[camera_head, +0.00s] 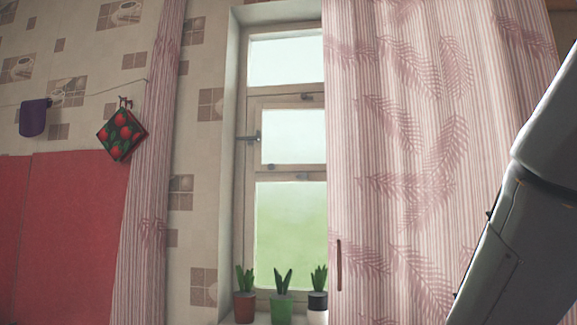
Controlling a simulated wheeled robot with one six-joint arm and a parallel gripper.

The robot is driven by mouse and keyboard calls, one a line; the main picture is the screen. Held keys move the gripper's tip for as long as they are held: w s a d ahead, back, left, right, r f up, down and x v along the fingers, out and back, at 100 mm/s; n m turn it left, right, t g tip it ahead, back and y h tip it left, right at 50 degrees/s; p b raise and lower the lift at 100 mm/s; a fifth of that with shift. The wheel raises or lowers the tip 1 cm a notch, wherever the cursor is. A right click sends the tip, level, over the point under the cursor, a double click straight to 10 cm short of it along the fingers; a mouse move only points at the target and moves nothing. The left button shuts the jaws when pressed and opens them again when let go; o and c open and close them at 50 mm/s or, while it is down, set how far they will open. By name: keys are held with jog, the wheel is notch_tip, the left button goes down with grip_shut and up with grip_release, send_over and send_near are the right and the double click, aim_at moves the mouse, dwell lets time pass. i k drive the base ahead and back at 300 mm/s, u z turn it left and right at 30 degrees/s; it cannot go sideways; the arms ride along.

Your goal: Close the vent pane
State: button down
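A wooden-framed window (240,205) stands in the wall at the centre, its right part hidden by a curtain. It shows a top pane (285,62), a small middle pane (285,137) and a taller lower pane (290,220). The small middle pane looks like the vent pane. A dark latch (250,138) sits at its left edge, with small dark fittings above and below it. I cannot tell whether it stands ajar or flush. My gripper is out of view; only a grey link of my arm shows at the right.
A striped pink curtain (430,150) covers the right; a narrower one (146,210) hangs at the left. Potted plants stand on the sill: brown pot (244,308), green pot (281,308), black-and-white pot (317,308). A patterned potholder (121,134) and purple cloth (34,117) hang at left.

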aim_at(261, 107)
jog(key=z, duration=0.35)
jog(key=i, duration=1.15)
jog(key=u, duration=0.4)
